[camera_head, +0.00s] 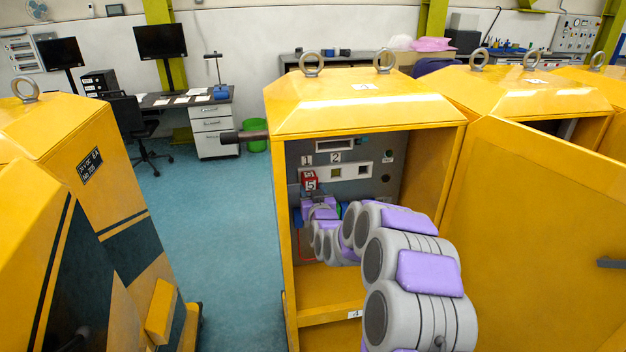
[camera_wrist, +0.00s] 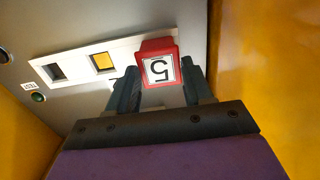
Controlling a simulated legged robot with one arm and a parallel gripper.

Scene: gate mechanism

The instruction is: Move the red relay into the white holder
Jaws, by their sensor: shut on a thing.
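The red relay (camera_head: 310,181) has a white face marked 5. In the wrist view the relay (camera_wrist: 158,66) is upside down between the two dark fingers of my gripper (camera_wrist: 163,88), which is shut on it. The white holder (camera_head: 348,171) is a strip on the grey panel inside the open yellow cabinet. In the wrist view the holder (camera_wrist: 76,62) shows two square openings, one dark and one yellow. The relay covers the holder's right end there, its left end in the head view. I cannot tell whether the relay is seated or in front.
The yellow cabinet (camera_head: 360,105) surrounds my arm, with side walls close by. Its open door (camera_head: 545,230) stands to the right. A red cable (camera_head: 303,250) hangs below the relay. A green button (camera_wrist: 38,98) sits near the holder. Open blue floor (camera_head: 215,220) lies left.

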